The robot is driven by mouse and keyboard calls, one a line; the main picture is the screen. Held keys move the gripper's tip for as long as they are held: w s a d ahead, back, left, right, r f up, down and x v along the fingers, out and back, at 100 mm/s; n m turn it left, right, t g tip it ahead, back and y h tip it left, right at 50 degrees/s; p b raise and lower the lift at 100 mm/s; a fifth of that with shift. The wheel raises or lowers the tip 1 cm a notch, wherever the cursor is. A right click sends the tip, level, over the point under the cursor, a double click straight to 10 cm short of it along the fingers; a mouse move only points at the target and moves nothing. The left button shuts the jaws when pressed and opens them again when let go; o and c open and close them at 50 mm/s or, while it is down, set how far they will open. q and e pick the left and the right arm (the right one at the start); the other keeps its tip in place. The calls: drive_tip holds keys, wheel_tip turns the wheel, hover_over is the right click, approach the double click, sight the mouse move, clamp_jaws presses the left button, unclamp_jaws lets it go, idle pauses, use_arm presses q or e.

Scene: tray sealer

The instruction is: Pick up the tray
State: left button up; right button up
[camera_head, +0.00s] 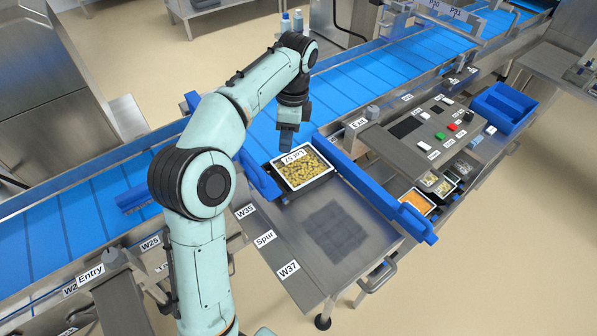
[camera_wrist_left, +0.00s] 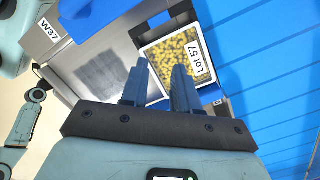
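The tray (camera_head: 325,178) is shallow and white-rimmed, full of yellow pieces, with a label reading Lot 57. It sits at the belt end of the steel side table, between blue guide rails. It also shows in the left wrist view (camera_wrist_left: 151,50). My left gripper (camera_head: 287,150) points down at the tray's far-left edge. In the left wrist view its two fingers (camera_wrist_left: 160,82) are apart with nothing held between them. One finger overlaps the tray in that picture and the rim shows between them. I cannot tell whether they touch it. My right gripper is not in view.
A blue conveyor (camera_head: 345,88) runs behind the table. Blue guide rails (camera_head: 375,187) flank the table's lane. The steel surface (camera_head: 335,232) in front of the tray is clear. At right are a control panel (camera_head: 425,130), smaller filled trays (camera_head: 418,202) and a blue bin (camera_head: 503,108).

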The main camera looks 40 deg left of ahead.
use_arm(q)
drive_tip(key=s+m, duration=0.1)
drive_tip(key=m, duration=0.5)
drive_tip(key=m+b, duration=0.3)
drive_tip(key=m, duration=0.3)
hover_over(270, 179)
drive_tip(key=shift+y, duration=0.4)
drive_tip(key=f, duration=0.9)
drive_tip(key=shift+w+d+f, duration=0.2)
drive_tip(key=shift+w+d, duration=0.15)
drive_tip(key=shift+d, duration=0.05)
drive_tip(key=f, duration=0.3)
drive_tip(key=f+b, duration=0.1)
drive_tip(key=shift+s+a+f, duration=0.3)
drive_tip(key=shift+s+f, duration=0.05)
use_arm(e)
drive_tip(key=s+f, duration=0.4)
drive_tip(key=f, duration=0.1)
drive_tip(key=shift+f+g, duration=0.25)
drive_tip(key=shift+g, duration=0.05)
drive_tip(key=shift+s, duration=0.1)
use_arm(q)
drive_tip(key=shift+r, duration=0.1)
clamp_jaws()
